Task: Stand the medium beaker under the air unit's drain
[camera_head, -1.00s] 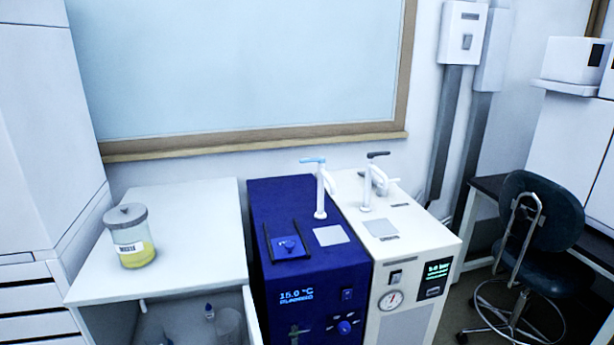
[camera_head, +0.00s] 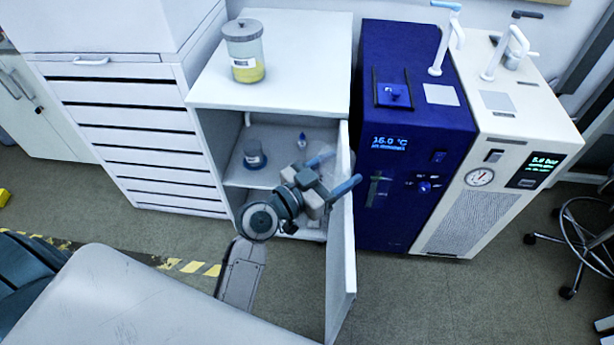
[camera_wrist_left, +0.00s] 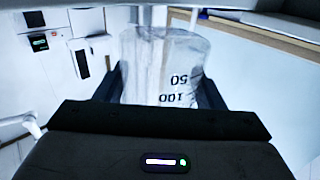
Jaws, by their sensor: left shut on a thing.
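My left gripper (camera_head: 340,168) is at the open front of the white cabinet, beside its open door. It is shut on a clear beaker (camera_head: 329,170), faint between the fingers in the head view. The beaker fills the middle of the left wrist view (camera_wrist_left: 165,65), with the marks 50 and 100 upside down there. The air unit (camera_head: 530,120) is the white cabinet at the right with a round gauge and a 5.0 bar display. I cannot make out its drain. My right gripper is not in view.
The cabinet door (camera_head: 341,250) stands open between my left gripper and the blue chiller (camera_head: 410,130). A small jar (camera_head: 254,153) and a blue-capped bottle (camera_head: 302,140) stand on the shelf. A waste jar (camera_head: 244,50) stands on top. A stool (camera_head: 585,235) is at the right.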

